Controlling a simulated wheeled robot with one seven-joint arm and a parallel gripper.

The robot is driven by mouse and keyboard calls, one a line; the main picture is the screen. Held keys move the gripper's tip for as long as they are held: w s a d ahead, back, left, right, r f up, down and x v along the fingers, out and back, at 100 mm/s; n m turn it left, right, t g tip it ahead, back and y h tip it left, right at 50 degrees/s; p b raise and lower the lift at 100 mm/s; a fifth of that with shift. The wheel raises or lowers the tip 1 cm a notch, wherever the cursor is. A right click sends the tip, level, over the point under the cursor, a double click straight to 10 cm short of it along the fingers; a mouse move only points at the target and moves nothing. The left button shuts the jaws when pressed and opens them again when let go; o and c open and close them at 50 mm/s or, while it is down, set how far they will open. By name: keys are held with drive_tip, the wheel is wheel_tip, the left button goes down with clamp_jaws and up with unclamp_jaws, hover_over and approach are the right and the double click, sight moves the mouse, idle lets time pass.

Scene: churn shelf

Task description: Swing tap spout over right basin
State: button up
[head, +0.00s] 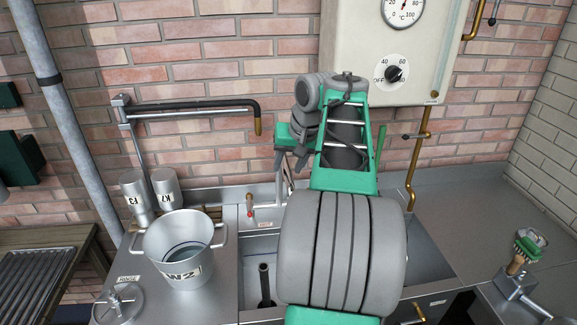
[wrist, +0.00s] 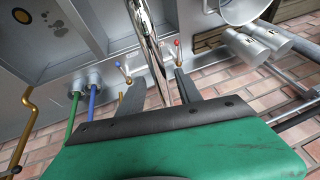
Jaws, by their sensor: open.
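The chrome tap spout (wrist: 146,35) runs as a slanting tube up the middle of the wrist view. In the head view a short stretch of it (head: 286,190) shows, and my arm hides the rest. My gripper (wrist: 157,80) is open. Its two dark fingers appear on either side of the tube; I cannot tell whether either touches it. The gripper also shows in the head view (head: 290,162), above the back of the sink. The right basin (head: 432,262) is mostly behind my arm. The left basin (head: 256,268) shows a dark upright pipe. The spout's outlet is not visible.
A red-handled valve (wrist: 178,46) and a blue-handled valve (wrist: 122,66) stand close beside the fingers. A large pail (head: 180,262) sits left of the sink. A wall-mounted swing pipe (head: 190,106) and white heater box (head: 345,40) are behind. Right counter space is mostly clear.

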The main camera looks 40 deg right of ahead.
clamp_jaws()
idle(0.4)
idle(1.0)
